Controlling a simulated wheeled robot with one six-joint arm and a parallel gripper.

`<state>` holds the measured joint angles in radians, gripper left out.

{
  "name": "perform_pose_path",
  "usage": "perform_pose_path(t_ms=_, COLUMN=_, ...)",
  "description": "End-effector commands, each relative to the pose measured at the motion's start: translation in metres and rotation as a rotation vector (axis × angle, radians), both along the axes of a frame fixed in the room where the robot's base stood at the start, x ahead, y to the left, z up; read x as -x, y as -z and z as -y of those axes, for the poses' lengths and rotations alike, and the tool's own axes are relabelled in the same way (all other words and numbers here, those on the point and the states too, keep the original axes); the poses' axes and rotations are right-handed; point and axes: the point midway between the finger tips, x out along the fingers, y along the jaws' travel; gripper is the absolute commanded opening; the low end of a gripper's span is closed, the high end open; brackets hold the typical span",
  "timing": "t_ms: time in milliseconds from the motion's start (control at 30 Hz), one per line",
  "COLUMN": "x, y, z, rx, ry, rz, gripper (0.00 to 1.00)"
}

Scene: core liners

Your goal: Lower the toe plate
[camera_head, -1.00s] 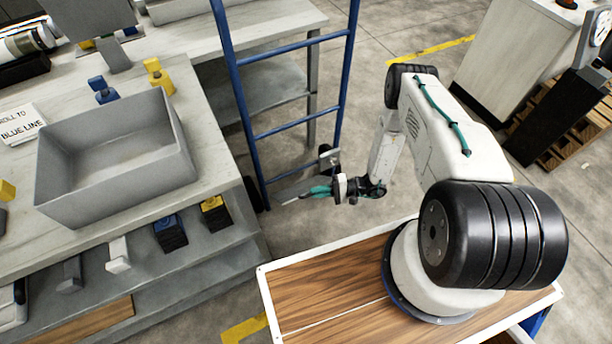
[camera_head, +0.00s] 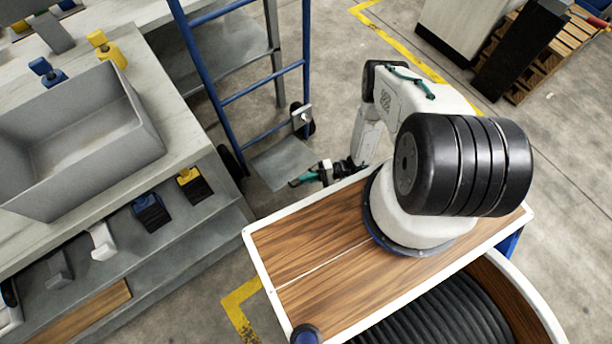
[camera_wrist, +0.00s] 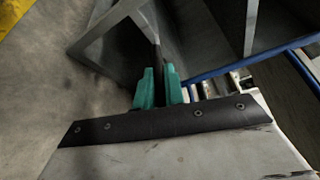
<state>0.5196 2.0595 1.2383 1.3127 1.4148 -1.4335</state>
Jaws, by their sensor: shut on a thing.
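The toe plate (camera_head: 283,163) is a flat grey plate at the foot of a blue hand truck (camera_head: 231,92). In the head view its broad face shows, low near the floor. In the wrist view the plate (camera_wrist: 190,158) fills the lower part, with a dark riveted strip (camera_wrist: 165,122) along its edge. My gripper (camera_head: 303,179) is at the plate's front right edge. Its teal fingers (camera_wrist: 158,88) are shut on the plate at the dark strip, which hides part of them. The exact contact is hidden.
A bench with a grey bin (camera_head: 85,135) stands at the left. Black wheels (camera_head: 303,119) flank the plate. My wood-topped base is in front. Open concrete floor lies to the right, with a wooden pallet (camera_head: 560,50) and a cabinet (camera_head: 458,30) behind.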

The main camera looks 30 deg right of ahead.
Motion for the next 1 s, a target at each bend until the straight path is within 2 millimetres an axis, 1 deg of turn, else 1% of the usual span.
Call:
perform_pose_path(t_ms=300, x=-0.001, y=0.0, z=0.001, rx=-0.001, ry=0.003, rz=0.001, gripper=0.0)
perform_pose_path(t_ms=333, x=-0.001, y=0.0, z=0.001, rx=-0.001, ry=0.003, rz=0.001, gripper=0.14)
perform_pose_path(t_ms=367, x=-0.001, y=0.0, z=0.001, rx=-0.001, ry=0.003, rz=0.002, gripper=0.2)
perform_pose_path(t_ms=667, x=-0.001, y=0.0, z=0.002, rx=-0.001, ry=0.002, rz=0.001, gripper=0.2)
perform_pose_path(t_ms=767, x=0.0, y=-0.001, z=0.008, rx=0.0, ry=0.005, rz=0.002, gripper=0.2)
perform_pose_path(t_ms=867, x=0.003, y=-0.003, z=0.022, rx=0.001, ry=0.007, rz=0.002, gripper=0.2)
perform_pose_path(t_ms=1000, x=0.009, y=-0.005, z=0.046, rx=0.0, ry=0.007, rz=0.002, gripper=0.2)
